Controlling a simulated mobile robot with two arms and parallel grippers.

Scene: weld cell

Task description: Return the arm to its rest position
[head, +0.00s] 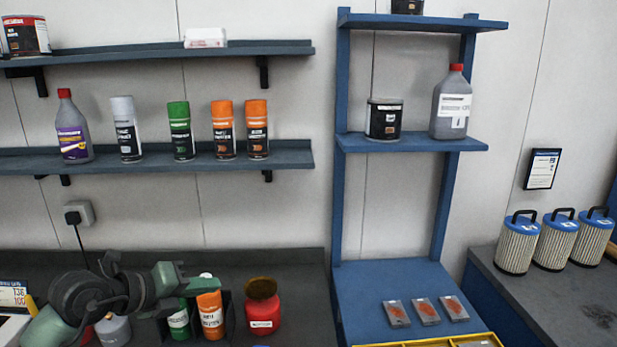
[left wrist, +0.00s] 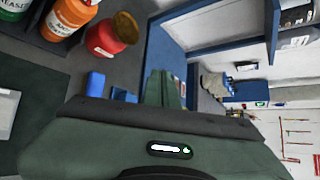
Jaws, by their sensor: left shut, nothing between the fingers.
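My left arm comes into the head view at the lower left, above the dark bench. Its green gripper (head: 186,280) is over the back of a black box of spray cans and partly hides them. In the left wrist view the fingers (left wrist: 165,88) are together, with nothing held between them. My right gripper is in neither view.
An orange can (head: 210,315) and a green can (head: 178,323) stand below the gripper. A red container (head: 262,308) stands to their right and also shows in the left wrist view (left wrist: 112,35). The lower wall shelf (head: 290,158) holds several bottles and cans above. A blue rack (head: 340,200) rises to the right.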

